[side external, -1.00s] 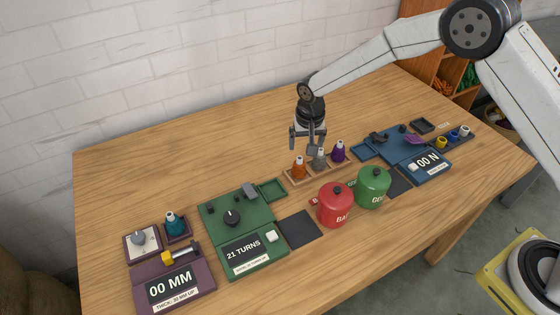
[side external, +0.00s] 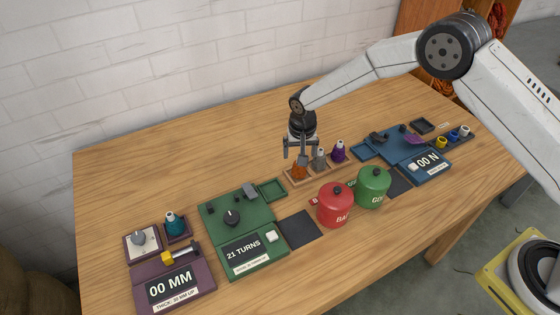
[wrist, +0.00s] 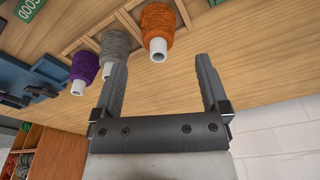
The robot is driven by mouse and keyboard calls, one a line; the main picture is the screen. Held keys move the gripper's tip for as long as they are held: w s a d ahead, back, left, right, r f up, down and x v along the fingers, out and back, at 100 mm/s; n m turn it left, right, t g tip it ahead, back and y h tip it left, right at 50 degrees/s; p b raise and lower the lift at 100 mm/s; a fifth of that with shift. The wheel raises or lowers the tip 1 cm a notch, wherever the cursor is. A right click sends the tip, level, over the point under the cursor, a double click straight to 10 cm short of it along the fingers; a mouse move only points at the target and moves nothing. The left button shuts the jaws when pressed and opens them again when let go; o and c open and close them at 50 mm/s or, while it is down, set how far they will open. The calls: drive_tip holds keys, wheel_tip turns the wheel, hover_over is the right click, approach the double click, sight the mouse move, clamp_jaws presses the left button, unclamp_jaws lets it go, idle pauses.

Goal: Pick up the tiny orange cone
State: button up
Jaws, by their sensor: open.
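The tiny orange cone (side external: 299,172) stands upright in a wooden rack (side external: 319,171), at the left end of a row. Beside it are a grey cone (side external: 319,160) and a purple cone (side external: 339,153). My gripper (side external: 301,158) is open and empty, above and close to the orange cone in the side view. In the wrist view, the orange cone (wrist: 158,30) lies beyond the fingertips, between their lines. The grey cone (wrist: 116,46) is close to the left finger, and the purple cone (wrist: 84,68) is further left.
A red canister (side external: 335,207) and a green canister (side external: 373,188) stand in front of the rack. A green turns device (side external: 242,236) is to the left and a blue device (side external: 408,150) to the right. The table behind the rack is clear.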

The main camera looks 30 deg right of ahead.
sight(298, 172)
drive_tip(key=shift+f, duration=0.15)
drive_tip(key=shift+w+d+f, duration=0.1)
drive_tip(key=shift+w+f, duration=0.05)
drive_tip(key=shift+f, duration=1.1)
drive_tip(key=shift+w+d+f, duration=0.1)
drive_tip(key=shift+f, duration=1.1)
clamp_jaws()
drive_tip(key=shift+r, duration=0.15)
